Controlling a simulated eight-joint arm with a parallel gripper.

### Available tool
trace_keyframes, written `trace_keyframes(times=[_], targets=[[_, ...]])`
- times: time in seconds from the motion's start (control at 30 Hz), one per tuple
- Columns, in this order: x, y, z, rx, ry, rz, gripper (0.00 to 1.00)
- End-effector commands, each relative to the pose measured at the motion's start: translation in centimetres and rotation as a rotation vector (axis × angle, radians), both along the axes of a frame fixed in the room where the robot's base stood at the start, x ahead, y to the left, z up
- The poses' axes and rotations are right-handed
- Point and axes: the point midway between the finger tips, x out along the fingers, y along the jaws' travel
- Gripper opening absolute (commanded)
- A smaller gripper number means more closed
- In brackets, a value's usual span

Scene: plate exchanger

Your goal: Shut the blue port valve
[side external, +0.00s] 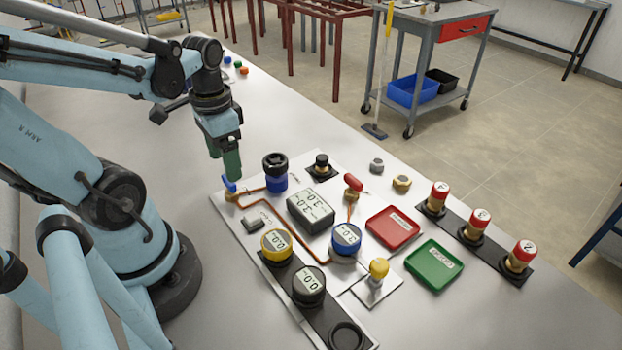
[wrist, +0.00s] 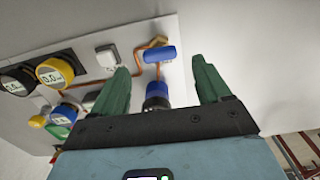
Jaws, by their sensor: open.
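The blue port valve is a small blue handle (side external: 229,184) on a brass body, joined to copper pipe at the left corner of the white plate. It also shows in the wrist view as a blue bar (wrist: 159,53), lying beyond and between the fingertips. My gripper (side external: 226,170) has green fingers pointing down and hangs just above and close to the handle in the side view. In the wrist view my gripper (wrist: 163,82) is open, with nothing between its fingertips. Whether the fingers touch the handle cannot be told.
A blue and black cylinder (side external: 276,172) stands close right of my gripper. A red-handled valve (side external: 353,185), a grey display box (side external: 310,209), round gauges, a red tray (side external: 392,228) and a green tray (side external: 434,265) fill the plate area.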

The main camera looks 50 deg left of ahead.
Motion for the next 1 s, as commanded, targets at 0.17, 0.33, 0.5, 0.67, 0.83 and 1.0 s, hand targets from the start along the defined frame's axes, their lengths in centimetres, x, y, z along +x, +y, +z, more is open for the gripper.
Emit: trace_keyframes(times=[0.17,0.33,0.5,0.67,0.83,1.0], targets=[[0.0,0.0,2.1,0.0,0.0,0.0,0.77],[0.0,0.0,4.3,0.0,0.0,0.0,0.77],[0.0,0.0,6.2,0.0,-0.001,-0.001,0.77],[0.0,0.0,7.4,0.0,-0.001,-0.001,0.77],[0.0,0.0,7.9,0.0,-0.001,-0.001,0.77],[0.0,0.0,7.9,0.0,-0.001,-0.001,0.77]])
